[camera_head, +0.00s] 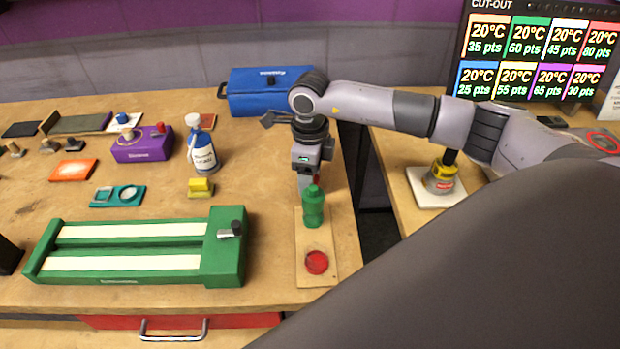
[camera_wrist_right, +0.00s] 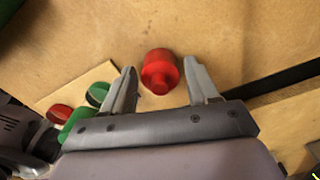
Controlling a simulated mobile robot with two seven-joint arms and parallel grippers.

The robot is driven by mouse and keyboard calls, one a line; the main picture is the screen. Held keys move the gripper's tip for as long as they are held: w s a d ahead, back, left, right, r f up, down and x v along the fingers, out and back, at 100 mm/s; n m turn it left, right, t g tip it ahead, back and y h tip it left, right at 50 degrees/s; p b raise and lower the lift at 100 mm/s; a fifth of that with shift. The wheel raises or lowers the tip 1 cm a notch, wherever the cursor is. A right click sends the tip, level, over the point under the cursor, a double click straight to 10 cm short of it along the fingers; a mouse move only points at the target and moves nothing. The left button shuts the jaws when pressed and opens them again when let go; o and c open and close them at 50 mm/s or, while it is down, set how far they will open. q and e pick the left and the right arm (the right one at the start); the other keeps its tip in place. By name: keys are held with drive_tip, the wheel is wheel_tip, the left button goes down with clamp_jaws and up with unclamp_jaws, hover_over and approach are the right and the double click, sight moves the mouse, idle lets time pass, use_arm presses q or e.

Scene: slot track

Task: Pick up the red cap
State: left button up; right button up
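In the right wrist view the red cap (camera_wrist_right: 160,72), a round piece with a narrower top, stands on the bare wooden table between the tips of my right gripper (camera_wrist_right: 160,70). Its two fingers are open, one on each side, with gaps. I cannot tell whether the tips are down at its height. In the head view my right gripper (camera_head: 306,184) points down over the table behind the green bottle-shaped piece (camera_head: 313,207) and hides most of the red cap. My left gripper is not in view.
A wooden board (camera_head: 301,240) bears the green piece and a red disc (camera_head: 317,262); the wrist view also shows a green disc (camera_wrist_right: 97,93). A green slot track (camera_head: 224,262) lies to the left. A blue box (camera_head: 262,95) stands behind. A dark gap runs right of the table.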

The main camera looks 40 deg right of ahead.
drive_tip(key=c, duration=0.6)
drive_tip(key=shift+c, duration=0.2)
drive_tip(key=shift+r, duration=0.1)
